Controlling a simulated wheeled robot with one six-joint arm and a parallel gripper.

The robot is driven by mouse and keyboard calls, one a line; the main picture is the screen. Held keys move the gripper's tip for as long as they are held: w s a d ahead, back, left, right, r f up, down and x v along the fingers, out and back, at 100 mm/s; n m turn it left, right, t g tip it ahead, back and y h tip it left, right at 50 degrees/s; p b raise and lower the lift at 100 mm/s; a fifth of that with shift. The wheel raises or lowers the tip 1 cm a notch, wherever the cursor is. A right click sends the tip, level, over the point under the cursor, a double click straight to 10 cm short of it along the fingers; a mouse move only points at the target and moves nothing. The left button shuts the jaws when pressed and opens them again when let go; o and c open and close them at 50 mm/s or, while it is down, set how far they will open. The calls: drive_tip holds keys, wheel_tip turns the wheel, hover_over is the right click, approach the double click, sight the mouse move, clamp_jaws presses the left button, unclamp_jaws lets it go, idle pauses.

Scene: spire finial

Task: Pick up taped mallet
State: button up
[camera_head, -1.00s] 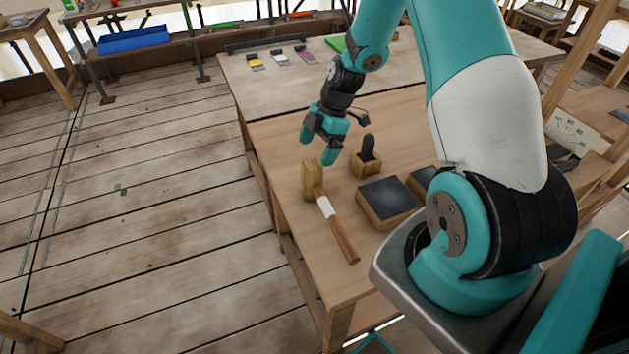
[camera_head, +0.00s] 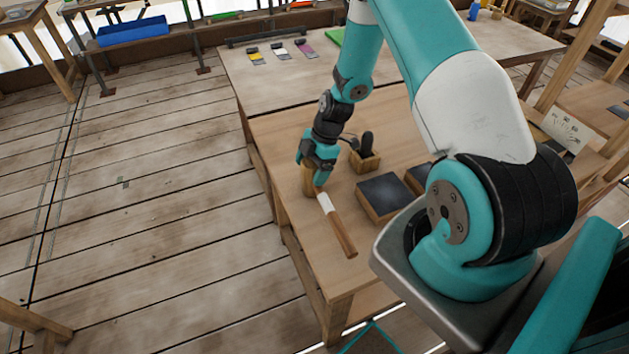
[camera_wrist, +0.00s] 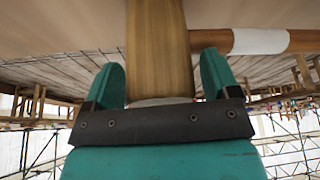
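The taped mallet (camera_head: 338,224) lies on the wooden table near its left edge. Its wooden handle points toward the front and has a white tape band (camera_head: 326,203) near the head. My gripper (camera_head: 315,175) is down at the mallet head and hides much of it in the head view. In the wrist view, the wooden head (camera_wrist: 160,45) stands between the two teal fingers of my gripper (camera_wrist: 161,77), with a gap on each side. The fingers are open around the head. The handle with its tape (camera_wrist: 260,41) runs off to the right there.
A small wooden block holding a dark upright piece (camera_head: 366,152) stands close to the right of my gripper. A dark-topped wooden block (camera_head: 384,196) lies right of the handle. The table (camera_head: 310,265) is bare at its front left.

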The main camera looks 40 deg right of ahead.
drive_tip(key=c, duration=0.8)
drive_tip(key=shift+r, duration=0.1)
